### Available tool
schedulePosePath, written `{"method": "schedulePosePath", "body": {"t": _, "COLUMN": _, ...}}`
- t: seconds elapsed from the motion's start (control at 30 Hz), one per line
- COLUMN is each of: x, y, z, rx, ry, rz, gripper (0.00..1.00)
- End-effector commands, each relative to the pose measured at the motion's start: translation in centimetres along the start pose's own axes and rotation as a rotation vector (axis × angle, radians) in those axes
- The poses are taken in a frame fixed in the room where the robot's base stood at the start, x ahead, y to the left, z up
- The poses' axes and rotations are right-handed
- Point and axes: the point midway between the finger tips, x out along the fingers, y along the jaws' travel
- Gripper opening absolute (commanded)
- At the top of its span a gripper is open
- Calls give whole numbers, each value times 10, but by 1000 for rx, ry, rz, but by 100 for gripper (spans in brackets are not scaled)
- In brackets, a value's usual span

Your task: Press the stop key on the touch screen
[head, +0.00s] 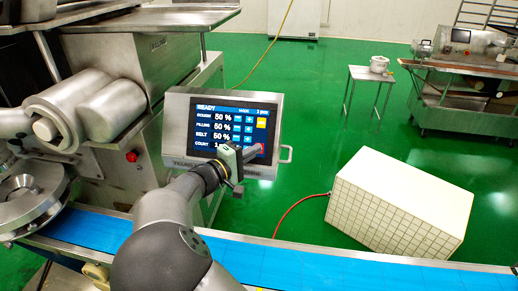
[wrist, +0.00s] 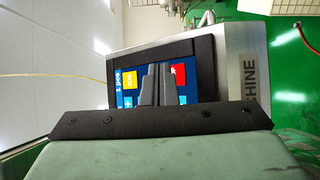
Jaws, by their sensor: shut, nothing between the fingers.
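The touch screen (head: 205,117) is lit in a grey metal housing and shows "READY" with rows for dough, filling, belt and count. A red key shows in the wrist view (wrist: 179,75), just right of my fingertips; its label is not legible. In the head view my gripper covers most of the screen's lower right corner, where the red key lies. A yellow key (head: 262,123) is above it, also seen left of the fingers in the wrist view (wrist: 130,80). My gripper (wrist: 158,68) is shut and empty, fingers pointing at the screen. Whether they touch it cannot be told.
A blue conveyor belt (head: 290,264) runs along the front. The steel machine (head: 165,62) stands left of the screen. A white tiled box (head: 400,205) stands on the green floor at right.

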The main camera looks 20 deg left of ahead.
Motion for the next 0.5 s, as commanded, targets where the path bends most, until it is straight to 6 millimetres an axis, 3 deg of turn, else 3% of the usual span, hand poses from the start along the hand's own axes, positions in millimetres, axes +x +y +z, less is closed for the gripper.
{"method": "schedulePosePath", "body": {"t": 0.5, "x": -11, "y": 9, "z": 8, "rx": 1, "ry": 2, "rz": -1, "gripper": 0}}
